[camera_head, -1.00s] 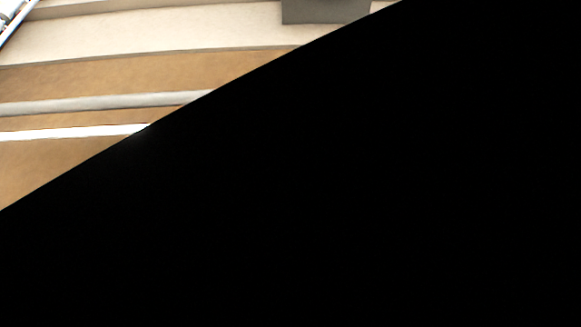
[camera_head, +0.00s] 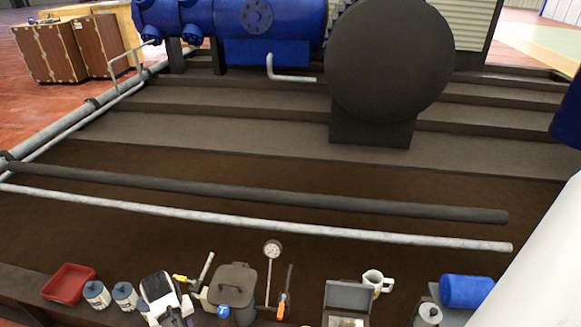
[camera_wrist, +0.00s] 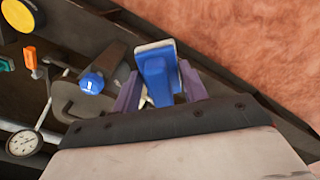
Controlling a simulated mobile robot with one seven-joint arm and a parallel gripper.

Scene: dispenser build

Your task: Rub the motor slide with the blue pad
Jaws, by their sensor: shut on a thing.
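In the wrist view my gripper (camera_wrist: 160,90) has its purple fingers on either side of the blue pad (camera_wrist: 157,75), which has a pale edge along its top. The fingers are shut on it. In the head view a white and dark piece (camera_head: 158,287) stands among the tools at the lower left; I cannot tell whether it is the pad. A big dark round motor-like body (camera_head: 388,60) sits on a block on the stepped base, beside a blue machine (camera_head: 258,20). I cannot tell which part is the motor slide.
Along the front lie a red tray (camera_head: 68,284), a lidded grey can (camera_head: 233,284), a dial gauge (camera_head: 272,249), a white mug (camera_head: 375,281) and a blue roll (camera_head: 466,291). Two long rails (camera_head: 300,229) cross behind them. A blue-capped item (camera_wrist: 91,84) is left of my gripper.

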